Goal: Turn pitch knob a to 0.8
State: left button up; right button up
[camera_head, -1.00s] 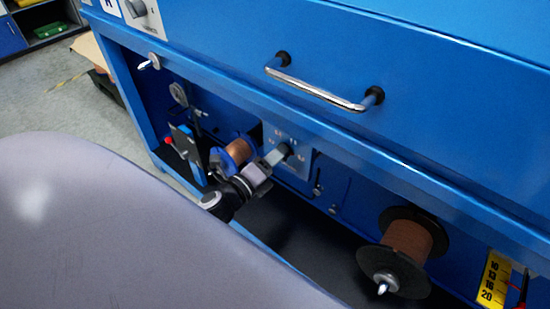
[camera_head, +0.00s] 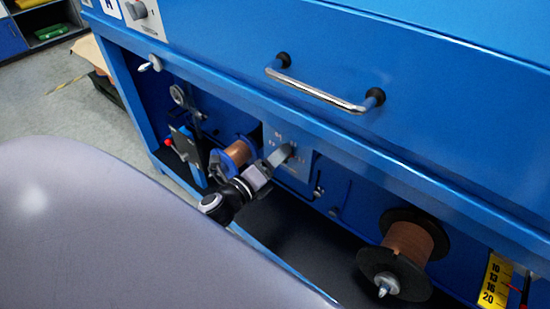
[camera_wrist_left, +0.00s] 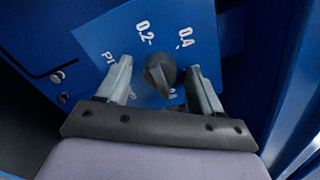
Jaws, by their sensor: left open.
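The dark grey pitch knob (camera_wrist_left: 160,72) sits on a light blue dial plate (camera_wrist_left: 100,35) in the left wrist view. Marks 0.2 and 0.4 read clearly above it; a lower mark is partly covered. The knob's ridge points down toward that lower mark. My left gripper (camera_wrist_left: 160,68) is open, with one finger on each side of the knob and visible gaps between. In the head view, my left gripper (camera_head: 281,155) is at the small panel (camera_head: 296,165) under the machine's front beam and hides the knob. My right gripper is not in view.
A copper wire spool (camera_head: 237,154) is left of the gripper, and a larger black-flanged spool (camera_head: 408,242) is at the lower right. A chrome handle (camera_head: 318,91) is above on the blue machine front. A yellow scale (camera_head: 494,279) is at the far right.

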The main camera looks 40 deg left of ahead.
pick_arm(q)
jog(key=s, duration=0.7)
jog(key=shift+a, duration=0.25)
jog(key=shift+s, duration=0.1)
dwell(0.4)
jog(key=s+d+f+n+g, duration=0.7)
jog(key=s+d+f+n, duration=0.3)
jog(key=n, duration=1.2)
notch_tip(320, 180, up, 15)
jog(key=s+p, duration=0.1)
jog(key=p, duration=1.6)
jog(key=shift+f+n+g+h, duration=0.2)
jog(key=shift+n+g+h, duration=0.1)
